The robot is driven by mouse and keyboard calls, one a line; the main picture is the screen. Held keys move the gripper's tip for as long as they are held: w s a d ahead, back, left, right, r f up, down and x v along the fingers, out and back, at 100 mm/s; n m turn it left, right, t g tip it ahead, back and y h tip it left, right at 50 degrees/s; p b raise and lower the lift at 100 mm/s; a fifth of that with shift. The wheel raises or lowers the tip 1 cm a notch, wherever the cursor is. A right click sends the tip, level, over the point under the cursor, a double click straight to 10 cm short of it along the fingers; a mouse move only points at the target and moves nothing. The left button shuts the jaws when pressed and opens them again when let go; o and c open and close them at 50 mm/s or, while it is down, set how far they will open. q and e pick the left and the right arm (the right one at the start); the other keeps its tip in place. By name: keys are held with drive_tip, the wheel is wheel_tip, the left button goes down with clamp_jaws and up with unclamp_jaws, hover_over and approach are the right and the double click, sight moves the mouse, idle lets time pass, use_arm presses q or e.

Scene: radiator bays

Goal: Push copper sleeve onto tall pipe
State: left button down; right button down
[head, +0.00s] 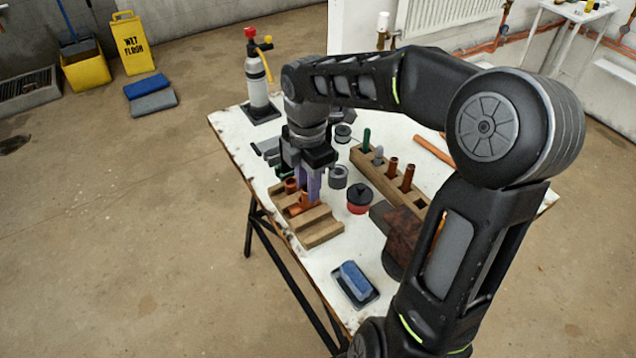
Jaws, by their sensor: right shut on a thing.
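My right gripper (311,197) points down over a grooved wooden block (321,232) on the white table. Its purple fingers are shut on a small copper fitting (302,206), which looks like the copper sleeve and is partly hidden. Whether it still touches the block cannot be told. Another copper piece (290,185) sits just left of the fingers. To the right, a long wooden rack (374,178) holds upright pieces. My left gripper is not in view.
A red and black tin (359,198) and a grey ring (338,177) stand between block and rack. A blue sponge (355,280) lies on a dark tray at the front. My right arm hides the table's right side.

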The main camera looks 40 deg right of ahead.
drive_tip(key=w+a+f+m, duration=0.2)
drive_tip(key=w+a+m, duration=0.3)
drive_tip(key=m, duration=0.3)
drive_tip(key=w+a+f+m, duration=0.2)
drive_tip(key=w+a+m, duration=0.3)
drive_tip(key=a+m, duration=0.3)
drive_tip(key=shift+w+f+m, duration=0.2)
drive_tip(key=shift+f+m, duration=0.2)
drive_tip(key=shift+m, duration=0.3)
drive_tip(key=shift+a, duration=0.1)
